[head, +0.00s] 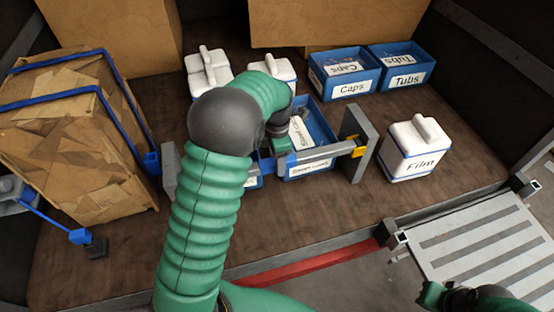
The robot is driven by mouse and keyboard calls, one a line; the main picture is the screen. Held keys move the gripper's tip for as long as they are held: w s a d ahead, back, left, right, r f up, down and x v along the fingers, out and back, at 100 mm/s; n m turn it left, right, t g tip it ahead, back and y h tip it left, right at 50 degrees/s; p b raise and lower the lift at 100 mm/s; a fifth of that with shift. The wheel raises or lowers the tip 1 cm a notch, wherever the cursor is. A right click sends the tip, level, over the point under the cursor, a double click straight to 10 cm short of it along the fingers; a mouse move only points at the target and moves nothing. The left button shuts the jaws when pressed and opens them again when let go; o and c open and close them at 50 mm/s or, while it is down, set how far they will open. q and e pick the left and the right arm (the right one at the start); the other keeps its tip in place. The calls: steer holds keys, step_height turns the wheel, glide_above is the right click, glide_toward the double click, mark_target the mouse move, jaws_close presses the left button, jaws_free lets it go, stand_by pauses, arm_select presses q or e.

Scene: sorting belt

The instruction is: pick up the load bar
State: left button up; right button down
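The load bar (324,153) is a grey bar with upright grey end plates, a yellow piece near its right end and blue parts along it. It spans in front of blue bins, and its left part is hidden behind my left arm. My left gripper (281,146) points down at the middle of the bar, very close to or touching it. My forearm and wrist hide most of its fingers, so I cannot tell whether they grip. My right gripper (432,295) is low at the bottom right, away from the bar, with its fingers unclear.
A strapped cardboard bale (75,140) stands left. White jugs (207,72) and blue bins (343,75) are behind the bar. A white "Film" container (417,150) stands right of it. A slatted grey ramp (480,250) lies front right. Brown deck is bare between bar and front edge.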

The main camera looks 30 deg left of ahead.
arm_select(q)
steer(key=shift+w+d+f, duration=0.1)
steer(key=shift+d+f, duration=0.05)
steer(key=shift+f, duration=0.05)
steer(key=shift+c, duration=0.6)
steer(key=c, duration=1.2)
steer(key=shift+w+r, duration=0.1)
steer(key=shift+r, duration=0.05)
